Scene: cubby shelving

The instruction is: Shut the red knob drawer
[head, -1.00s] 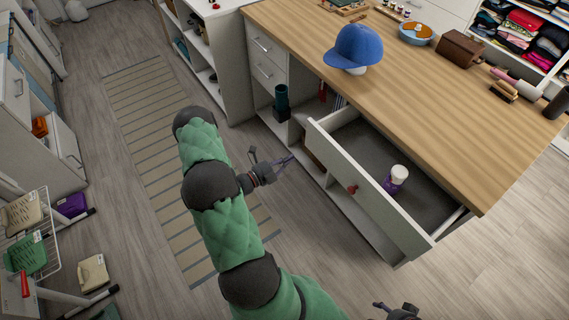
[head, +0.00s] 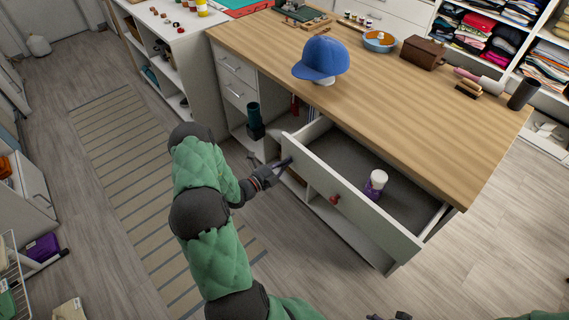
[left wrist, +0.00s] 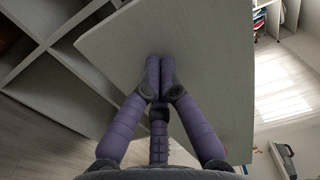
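The red knob drawer (head: 350,203) is pulled well out of the wooden-topped counter. Its red knob (head: 334,199) sits mid-front, and a white-capped purple bottle (head: 375,185) stands inside. My left gripper (head: 287,162) is at the left end of the drawer's front panel, left of the knob. In the left wrist view its fingers (left wrist: 160,64) are together and empty, tips at or very near the pale panel (left wrist: 205,60); contact is not certain. Only a dark bit of my right gripper (head: 400,316) shows at the bottom edge, its fingers unclear.
The counter top (head: 400,110) holds a blue cap (head: 320,58), a blue bowl (head: 379,41) and a brown box (head: 423,52). Open cubbies lie under and left of the drawer. A striped rug (head: 130,170) covers floor on the left.

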